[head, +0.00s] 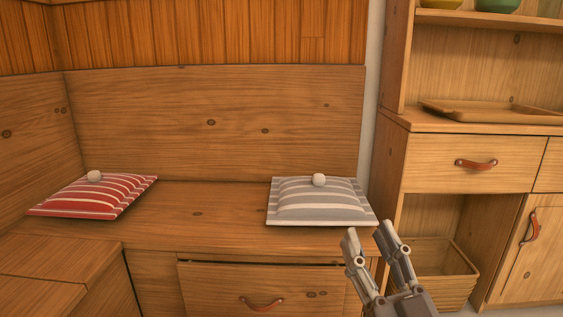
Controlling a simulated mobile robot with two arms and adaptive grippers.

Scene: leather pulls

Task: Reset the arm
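My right gripper (368,238) reaches in from the bottom right of the head view. Its two fingers point up and slightly left, with a small gap between the tips. Nothing shows between the fingers. It is in front of the bench, just below the right edge of the grey striped cushion (303,206) in the picture. My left gripper is not in view.
A wooden corner bench (200,228) carries a red striped cushion (75,200) at left. Below is a drawer (215,285) with a leather pull (262,304), slightly open or offset. At right stand a cabinet drawer (430,163), a door (540,265) and a basket (450,285).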

